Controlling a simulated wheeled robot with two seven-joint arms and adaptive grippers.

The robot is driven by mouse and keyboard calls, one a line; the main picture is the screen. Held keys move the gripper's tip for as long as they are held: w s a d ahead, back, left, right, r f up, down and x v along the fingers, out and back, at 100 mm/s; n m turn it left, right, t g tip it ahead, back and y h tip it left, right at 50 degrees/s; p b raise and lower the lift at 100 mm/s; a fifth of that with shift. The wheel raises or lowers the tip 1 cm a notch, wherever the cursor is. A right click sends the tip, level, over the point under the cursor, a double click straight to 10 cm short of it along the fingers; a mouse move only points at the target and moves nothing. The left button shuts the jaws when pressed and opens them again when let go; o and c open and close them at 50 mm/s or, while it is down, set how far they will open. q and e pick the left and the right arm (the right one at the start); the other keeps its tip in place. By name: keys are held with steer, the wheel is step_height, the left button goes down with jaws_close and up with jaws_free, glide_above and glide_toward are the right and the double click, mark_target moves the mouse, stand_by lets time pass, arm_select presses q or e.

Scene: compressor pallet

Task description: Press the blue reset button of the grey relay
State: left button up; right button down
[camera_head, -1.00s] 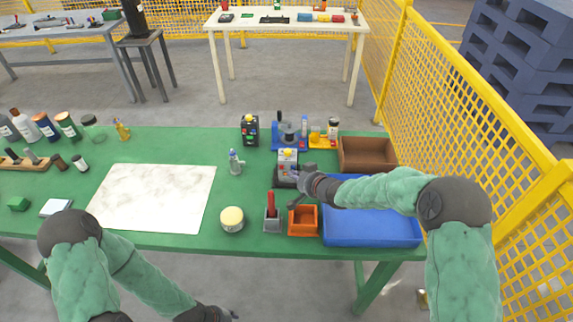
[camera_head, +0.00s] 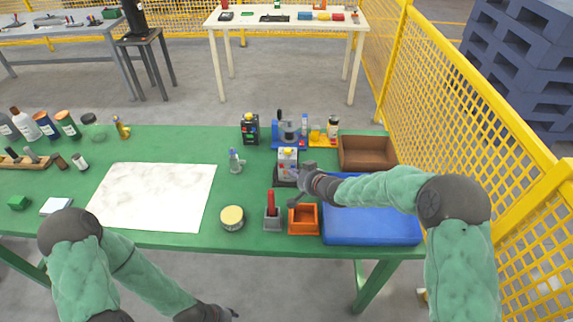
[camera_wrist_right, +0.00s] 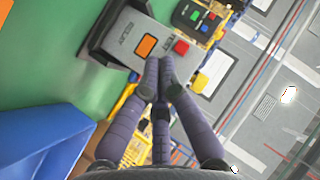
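I cannot make out a blue button; the fingers cover part of the face. My left gripper (camera_head: 225,313) is low at the bottom edge, its fingers unclear.
A black box with coloured buttons (camera_head: 250,128) and a blue device (camera_head: 287,130) stand behind the relay. A red-handled lever (camera_head: 271,212), an orange bin (camera_head: 303,220), a blue tray (camera_head: 372,241) and a brown box (camera_head: 367,153) are close by. A white sheet (camera_head: 150,197) lies left.

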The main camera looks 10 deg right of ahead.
steer(key=shift+w, duration=0.1)
stand_by(0.4)
steer(key=shift+w+d+p, duration=0.1)
steer(key=shift+w+p, duration=0.25)
steer(key=shift+w, duration=0.1)
stand_by(0.5)
steer(key=shift+s, duration=0.55)
steer(key=s+a, duration=0.2)
steer(key=s, duration=0.3)
steer(key=shift+s, duration=0.4)
steer(key=shift+r, duration=0.1)
stand_by(0.8)
